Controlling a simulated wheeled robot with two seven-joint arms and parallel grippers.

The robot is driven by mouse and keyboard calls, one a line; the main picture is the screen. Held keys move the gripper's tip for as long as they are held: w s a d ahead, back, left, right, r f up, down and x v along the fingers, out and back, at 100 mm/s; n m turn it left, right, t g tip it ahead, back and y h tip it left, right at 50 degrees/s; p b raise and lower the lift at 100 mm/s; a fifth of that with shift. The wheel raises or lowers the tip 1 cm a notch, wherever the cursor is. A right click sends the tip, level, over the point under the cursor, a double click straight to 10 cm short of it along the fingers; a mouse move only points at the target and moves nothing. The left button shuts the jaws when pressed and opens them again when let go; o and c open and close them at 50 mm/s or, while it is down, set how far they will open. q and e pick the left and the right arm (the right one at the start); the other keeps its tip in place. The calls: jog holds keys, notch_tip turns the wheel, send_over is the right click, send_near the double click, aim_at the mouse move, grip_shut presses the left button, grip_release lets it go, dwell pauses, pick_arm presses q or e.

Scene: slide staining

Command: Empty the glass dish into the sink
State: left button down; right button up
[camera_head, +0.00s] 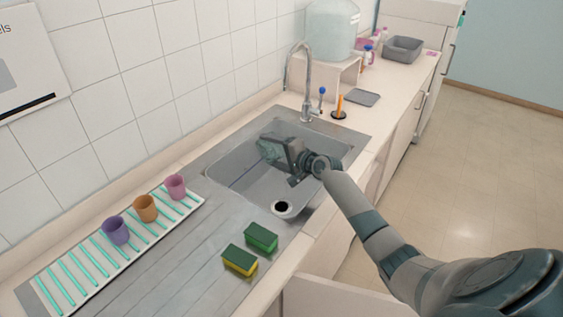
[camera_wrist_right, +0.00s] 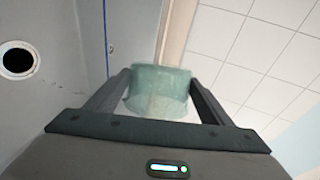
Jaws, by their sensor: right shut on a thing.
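My right gripper (camera_head: 285,148) is over the sink (camera_head: 235,172), its arm coming in from the right. It is shut on the glass dish (camera_head: 268,150), a pale green see-through vessel. In the right wrist view the dish (camera_wrist_right: 160,92) sits between the two fingers (camera_wrist_right: 158,100) and looks tipped. I cannot tell whether anything is still in it. The sink's dark drain hole (camera_head: 282,207) is at the near end of the basin; it also shows in the wrist view (camera_wrist_right: 18,60). My left gripper is not in view.
A faucet (camera_head: 308,85) stands behind the sink. A green sponge (camera_head: 261,237) and a yellow-green sponge (camera_head: 240,260) lie on the near drainboard. Purple (camera_head: 115,231), orange (camera_head: 146,208) and pink (camera_head: 175,187) cups stand on a rack at left. A large water container (camera_head: 332,30) is farther back.

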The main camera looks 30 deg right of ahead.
jog(key=shift+d+r+m+b, duration=0.2)
jog(key=shift+d+m+b, duration=0.05)
jog(key=shift+m+b, duration=0.1)
jog(key=shift+d+r+m+y+b, duration=0.1)
jog(key=shift+d+m+y+b, duration=0.2)
jog(key=shift+y+b, duration=0.25)
jog(key=shift+d+r+m+t+y+b, duration=0.25)
jog(key=shift+d+m+t+b, duration=0.25)
jog(key=shift+m+b, duration=0.5)
jog(key=shift+r, duration=0.2)
jog(key=a+n+p, duration=0.1)
jog(key=p, duration=0.1)
jog(key=a+n+h+p, duration=0.1)
jog(key=n+p, duration=0.1)
jog(key=shift+f+g, duration=0.15)
jog(key=shift+g, duration=0.25)
jog(key=shift+a+f+n+h+p, duration=0.1)
jog(key=shift+f+n+h+p, duration=0.2)
jog(key=shift+h, duration=0.1)
jog(key=shift+f, duration=0.25)
